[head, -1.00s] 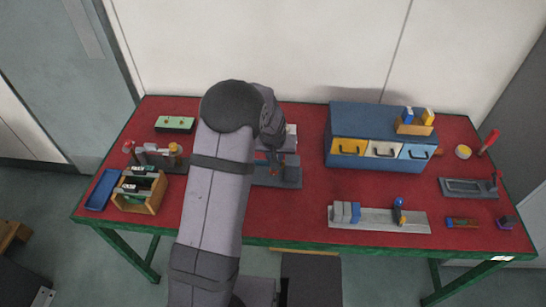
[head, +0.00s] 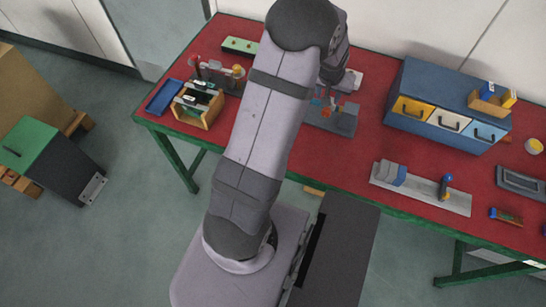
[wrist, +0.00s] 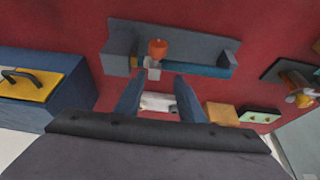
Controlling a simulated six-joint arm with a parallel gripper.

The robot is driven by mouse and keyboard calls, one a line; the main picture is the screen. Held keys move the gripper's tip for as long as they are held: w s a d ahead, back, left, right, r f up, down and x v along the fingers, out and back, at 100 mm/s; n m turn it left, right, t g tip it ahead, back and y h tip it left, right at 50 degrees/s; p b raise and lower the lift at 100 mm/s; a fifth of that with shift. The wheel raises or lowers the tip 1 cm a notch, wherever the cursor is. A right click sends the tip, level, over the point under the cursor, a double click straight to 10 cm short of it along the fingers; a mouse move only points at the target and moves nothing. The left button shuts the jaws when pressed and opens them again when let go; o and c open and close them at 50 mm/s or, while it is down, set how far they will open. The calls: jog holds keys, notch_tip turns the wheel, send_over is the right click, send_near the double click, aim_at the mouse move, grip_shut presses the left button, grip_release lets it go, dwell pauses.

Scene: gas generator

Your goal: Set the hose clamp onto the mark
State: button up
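My gripper (wrist: 157,80) shows in the wrist view with its two dark fingers apart and a clear gap between them. Just beyond the fingertips is a grey fixture (wrist: 195,42) with an orange, cup-like piece (wrist: 157,47) and a small pale block (wrist: 152,69) by it. A white piece (wrist: 158,102) shows between the fingers, seemingly lower down. I cannot tell for certain which piece is the hose clamp, and I cannot make out the mark. In the head view my arm partly covers the grey fixture (head: 343,122), and the fingertips are hard to see.
A blue drawer cabinet (head: 440,80) stands right of the fixture. A grey rail (head: 425,199) lies at the front right of the red table (head: 290,165). A wooden rack (head: 199,106) and a blue tray (head: 164,97) are at the left.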

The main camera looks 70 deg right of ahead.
jog(key=b+v, duration=0.1)
jog(key=v, duration=0.3)
jog(key=shift+r, duration=0.1)
jog(key=w+a+f+y, duration=0.2)
jog(key=a, duration=0.6)
jog(key=w+a+f+n+y, duration=0.1)
jog(key=w+a+y, duration=0.1)
jog(key=a, duration=0.7)
jog(key=w+a+f+y, duration=0.2)
jog(key=w+a, duration=0.2)
jog(key=a, duration=0.4)
jog(key=shift+a+f+n+y+b, duration=0.3)
jog(key=shift+f+n, duration=0.05)
jog(key=shift+n, duration=0.05)
